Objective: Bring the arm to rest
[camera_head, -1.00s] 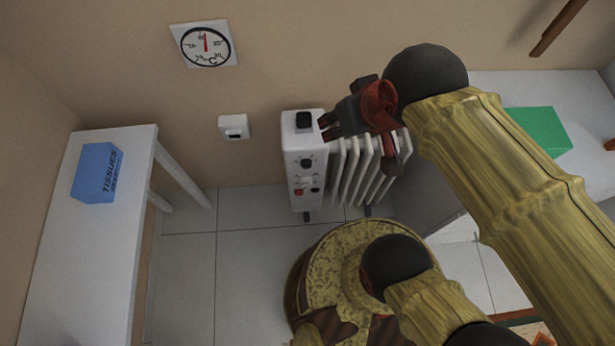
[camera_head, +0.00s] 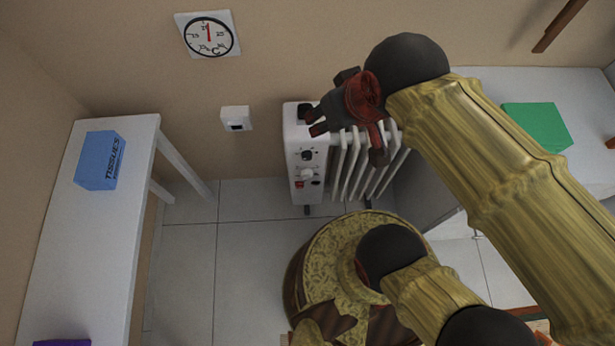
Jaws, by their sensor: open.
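My gripper (camera_head: 312,122) is at the upper middle of the head view, at the end of my raised, bent arm. Its dark fingers with red parts point left and are apart, with nothing seen between them. In the picture it overlaps the top of a white oil radiator (camera_head: 305,165). I cannot tell from this view whether it touches the radiator or hovers in front of it. My gripper and arm hide part of the radiator's top and fins.
A white table (camera_head: 85,250) at left bears a blue tissue box (camera_head: 100,160) and a purple thing (camera_head: 62,342). A white surface (camera_head: 590,120) at right bears a green box (camera_head: 537,126). A thermometer (camera_head: 208,34) and white wall box (camera_head: 236,118) are on the wall. Tiled floor (camera_head: 185,270) shows between.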

